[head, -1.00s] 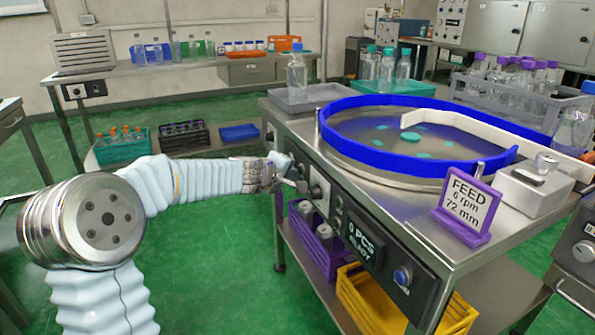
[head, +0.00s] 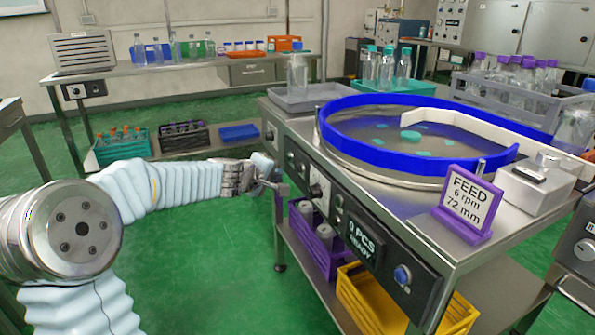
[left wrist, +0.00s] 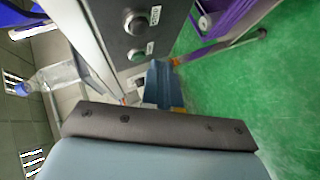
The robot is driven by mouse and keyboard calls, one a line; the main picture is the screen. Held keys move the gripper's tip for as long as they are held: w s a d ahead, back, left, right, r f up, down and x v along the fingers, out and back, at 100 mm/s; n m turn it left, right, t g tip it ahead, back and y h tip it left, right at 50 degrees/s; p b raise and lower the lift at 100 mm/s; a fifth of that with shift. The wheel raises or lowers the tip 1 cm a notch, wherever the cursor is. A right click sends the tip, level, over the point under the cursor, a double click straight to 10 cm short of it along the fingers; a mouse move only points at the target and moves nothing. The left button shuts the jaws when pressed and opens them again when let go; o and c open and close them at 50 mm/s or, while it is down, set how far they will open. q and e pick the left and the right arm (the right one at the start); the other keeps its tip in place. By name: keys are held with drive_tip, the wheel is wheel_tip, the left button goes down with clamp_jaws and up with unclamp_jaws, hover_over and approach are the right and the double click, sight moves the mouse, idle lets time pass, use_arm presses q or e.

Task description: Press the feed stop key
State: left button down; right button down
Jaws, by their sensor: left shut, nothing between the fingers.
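The feed machine's dark front panel (head: 376,254) carries a lit display reading "0 PCS READY", a blue knob (head: 402,274) and several smaller round controls toward its far end. I cannot read which control is the feed stop key. My left gripper (head: 277,179) is shut and empty, just left of the panel's far end, partly hiding it. In the left wrist view its blue-grey fingers (left wrist: 158,82) point at the panel beside two round labelled controls, a black knob (left wrist: 136,22) and a pale button (left wrist: 135,55). Whether they touch the panel is unclear. My right gripper is out of view.
A blue-rimmed turntable (head: 410,130) with teal caps tops the machine. A purple sign (head: 467,203) reads "FEED 6 rpm 72 mm". A purple crate (head: 318,245) and a yellow crate (head: 372,305) sit below the panel. Green floor is open left of the machine.

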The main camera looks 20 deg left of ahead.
use_arm(q)
drive_tip(key=shift+s+a, duration=0.85)
drive_tip(key=shift+s, duration=0.15)
drive_tip(key=s+d+f+m+g, duration=0.2)
drive_tip(key=d+f, duration=0.2)
drive_tip(key=f, duration=0.5)
drive_tip(key=s+d+f+m+g+h, duration=0.15)
drive_tip(key=d+f, duration=0.25)
drive_tip(key=f, duration=0.6)
drive_tip(key=s+d+f+m+g, duration=0.1)
drive_tip(key=s+d+f+g, duration=0.2)
drive_tip(key=f, duration=0.6)
drive_tip(key=s+d+f+m+g+h, duration=0.1)
drive_tip(key=s+d+f+m+g, duration=0.2)
drive_tip(key=s+d+f, duration=0.5)
drive_tip(key=s+d+f+m+g+h, duration=0.1)
drive_tip(key=s+d+f+m+g, duration=0.2)
drive_tip(key=s+d+f, duration=0.6)
drive_tip(key=s+f+m, duration=0.1)
drive_tip(key=s+m, duration=0.1)
drive_tip(key=s, duration=0.3)
drive_tip(key=shift+s+f+h, duration=0.1)
drive_tip(key=shift+h, duration=0.15)
